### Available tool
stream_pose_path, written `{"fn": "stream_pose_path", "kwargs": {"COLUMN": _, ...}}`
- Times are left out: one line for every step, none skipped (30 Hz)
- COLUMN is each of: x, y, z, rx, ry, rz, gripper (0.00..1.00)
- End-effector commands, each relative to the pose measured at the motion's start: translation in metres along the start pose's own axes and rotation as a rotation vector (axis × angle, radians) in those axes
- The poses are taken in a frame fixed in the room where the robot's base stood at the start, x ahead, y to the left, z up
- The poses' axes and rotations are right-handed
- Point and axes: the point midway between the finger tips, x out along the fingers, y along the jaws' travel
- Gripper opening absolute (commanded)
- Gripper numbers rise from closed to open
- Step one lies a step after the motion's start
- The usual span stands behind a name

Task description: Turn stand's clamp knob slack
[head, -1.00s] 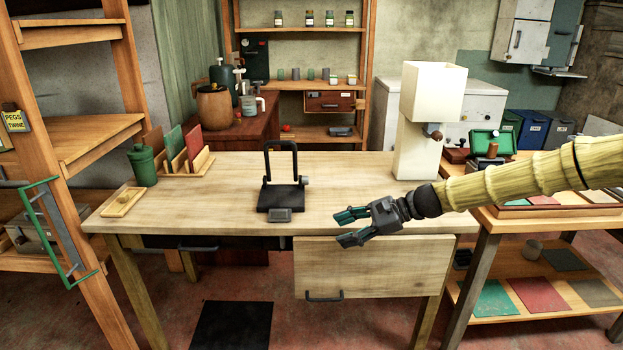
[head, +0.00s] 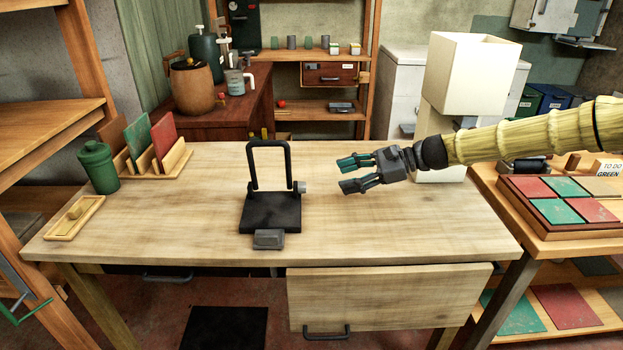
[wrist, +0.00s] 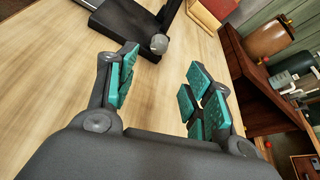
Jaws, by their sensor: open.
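The black stand (head: 270,207) sits on the wooden table, with an upright rectangular frame (head: 289,165) rising from its flat base. Its small grey clamp knob (head: 301,187) is on the right side of the upright. In the wrist view the knob (wrist: 159,43) shows as a grey rounded end beside the dark base (wrist: 128,22). My gripper (head: 343,175) is open and empty above the table, to the right of the knob and apart from it. In the wrist view, my gripper's teal-padded fingers (wrist: 163,92) are spread, with the knob beyond and between them.
The wooden table (head: 400,225) is clear around the stand. A green canister (head: 98,168), a rack (head: 180,160) of coloured panels and a small wooden tray (head: 60,222) are at the left. A tall cream lamp-like machine (head: 470,80) stands behind my arm.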

Motion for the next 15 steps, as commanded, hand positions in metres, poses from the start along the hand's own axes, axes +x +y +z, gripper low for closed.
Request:
{"fn": "stream_pose_path", "kwargs": {"x": 0.006, "y": 0.001, "z": 0.0, "rx": 0.0, "ry": -0.001, "rz": 0.003, "gripper": 0.51}}
{"fn": "stream_pose_path", "kwargs": {"x": 0.01, "y": 0.001, "z": -0.001, "rx": 0.001, "ry": -0.001, "rz": 0.004, "gripper": 0.51}}
{"fn": "stream_pose_path", "kwargs": {"x": 0.015, "y": 0.0, "z": -0.002, "rx": 0.002, "ry": -0.001, "rz": 0.006, "gripper": 0.51}}
{"fn": "stream_pose_path", "kwargs": {"x": 0.02, "y": 0.0, "z": -0.003, "rx": 0.003, "ry": -0.001, "rz": 0.007, "gripper": 0.51}}
{"fn": "stream_pose_path", "kwargs": {"x": 0.025, "y": -0.001, "z": -0.004, "rx": 0.003, "ry": -0.002, "rz": 0.007, "gripper": 0.51}}
{"fn": "stream_pose_path", "kwargs": {"x": 0.032, "y": -0.001, "z": -0.005, "rx": 0.003, "ry": -0.002, "rz": 0.008, "gripper": 0.51}}
{"fn": "stream_pose_path", "kwargs": {"x": 0.038, "y": -0.001, "z": -0.006, "rx": 0.004, "ry": -0.001, "rz": 0.009, "gripper": 0.51}}
{"fn": "stream_pose_path", "kwargs": {"x": 0.043, "y": -0.001, "z": -0.006, "rx": 0.004, "ry": -0.001, "rz": 0.009, "gripper": 0.51}}
{"fn": "stream_pose_path", "kwargs": {"x": 0.05, "y": -0.001, "z": -0.006, "rx": 0.005, "ry": -0.001, "rz": 0.009, "gripper": 0.51}}
{"fn": "stream_pose_path", "kwargs": {"x": 0.054, "y": -0.001, "z": -0.007, "rx": 0.005, "ry": -0.001, "rz": 0.008, "gripper": 0.51}}
{"fn": "stream_pose_path", "kwargs": {"x": 0.059, "y": -0.001, "z": -0.007, "rx": 0.005, "ry": -0.001, "rz": 0.007, "gripper": 0.51}}
{"fn": "stream_pose_path", "kwargs": {"x": 0.065, "y": -0.002, "z": -0.007, "rx": 0.006, "ry": -0.001, "rz": 0.006, "gripper": 0.51}}
{"fn": "stream_pose_path", "kwargs": {"x": 0.07, "y": -0.002, "z": -0.007, "rx": 0.006, "ry": -0.001, "rz": 0.006, "gripper": 0.51}}
{"fn": "stream_pose_path", "kwargs": {"x": 0.074, "y": -0.002, "z": -0.007, "rx": 0.005, "ry": -0.001, "rz": 0.006, "gripper": 0.51}}
{"fn": "stream_pose_path", "kwargs": {"x": 0.079, "y": -0.002, "z": -0.007, "rx": 0.005, "ry": -0.001, "rz": 0.006, "gripper": 0.51}}
